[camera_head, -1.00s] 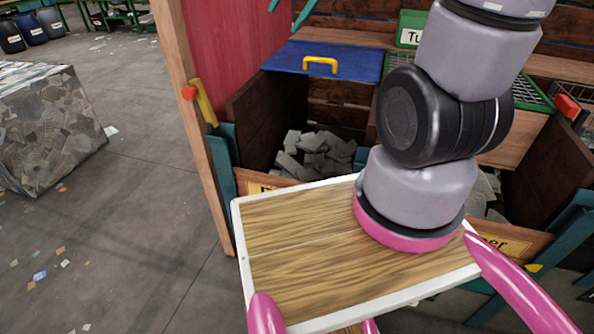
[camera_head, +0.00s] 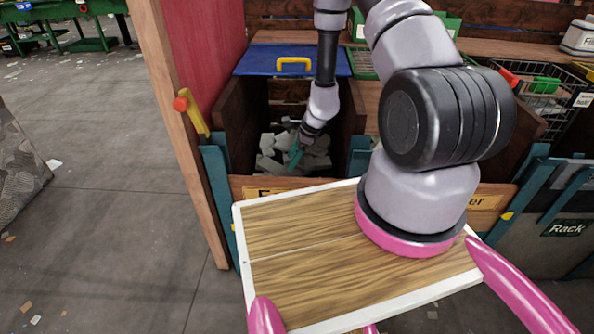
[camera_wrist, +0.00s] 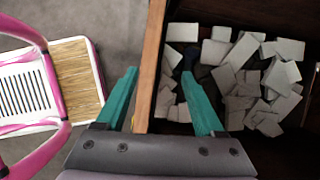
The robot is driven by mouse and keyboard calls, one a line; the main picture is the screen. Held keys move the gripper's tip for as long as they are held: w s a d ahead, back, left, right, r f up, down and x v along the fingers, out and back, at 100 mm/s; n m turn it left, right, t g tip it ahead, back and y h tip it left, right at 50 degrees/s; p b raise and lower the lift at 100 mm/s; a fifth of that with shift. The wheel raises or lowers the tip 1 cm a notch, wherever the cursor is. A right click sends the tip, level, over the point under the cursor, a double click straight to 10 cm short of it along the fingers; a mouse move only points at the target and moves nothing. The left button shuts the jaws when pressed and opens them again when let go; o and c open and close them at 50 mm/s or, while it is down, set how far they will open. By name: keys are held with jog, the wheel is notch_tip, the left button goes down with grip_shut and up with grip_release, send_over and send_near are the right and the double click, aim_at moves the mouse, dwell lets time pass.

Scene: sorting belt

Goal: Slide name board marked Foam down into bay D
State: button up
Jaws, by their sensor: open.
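A wooden front board (camera_head: 240,186) crosses the front of the left bay (camera_head: 262,115). Its yellow label (camera_head: 262,194) shows a first letter like F; the rest is hidden behind my wooden tray top. My gripper (camera_head: 295,155) reaches down over this bay from above. In the wrist view my gripper (camera_wrist: 160,73) is open, with its teal fingers on either side of the board's top edge (camera_wrist: 151,70), holding nothing. Grey blocks (camera_wrist: 245,75) lie in the bay on the inner side. No bay letter is readable.
A blue lid with a yellow handle (camera_head: 294,65) lies behind the bay. A teal post (camera_head: 219,195) and red-and-yellow lever (camera_head: 190,110) stand at its left. The right bay's label (camera_head: 487,201) ends in "er". A Rack sign (camera_head: 566,228) is at right.

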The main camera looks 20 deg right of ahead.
aim_at(285, 188)
jog(key=s+f, duration=0.1)
jog(key=f+m, duration=0.1)
jog(key=f, duration=0.1)
jog(key=shift+s+d, duration=0.2)
jog(key=shift+s, duration=0.2)
jog(key=shift+f, duration=0.4)
jog(key=x, duration=1)
jog(key=shift+s, duration=0.15)
grip_shut()
